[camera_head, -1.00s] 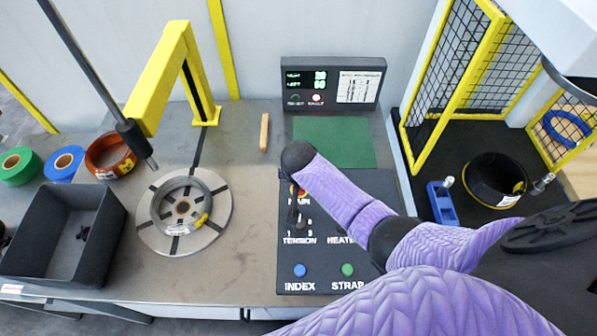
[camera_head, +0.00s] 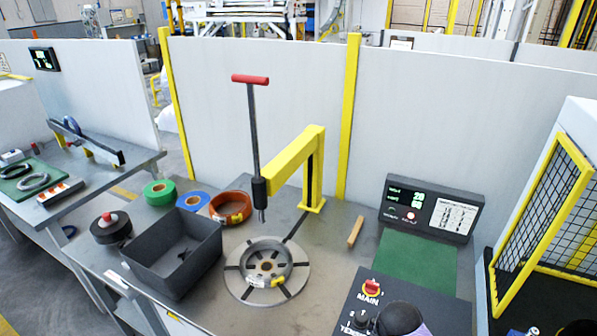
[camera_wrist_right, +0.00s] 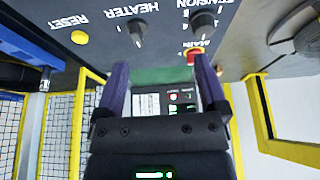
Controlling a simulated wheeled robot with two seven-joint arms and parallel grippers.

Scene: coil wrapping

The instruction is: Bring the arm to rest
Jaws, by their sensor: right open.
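My right gripper (camera_wrist_right: 160,68) is open and empty in the right wrist view, with its two purple fingers apart. The control panel (camera_wrist_right: 110,45) appears upside down beyond the fingers, with the red MAIN switch (camera_wrist_right: 192,55) between them and near the right fingertip. I see no clear contact with it. The rest of that arm is out of the picture. My left gripper is not in view.
A display (camera_head: 450,212) and yellow mesh guard (camera_head: 540,235) are at right.

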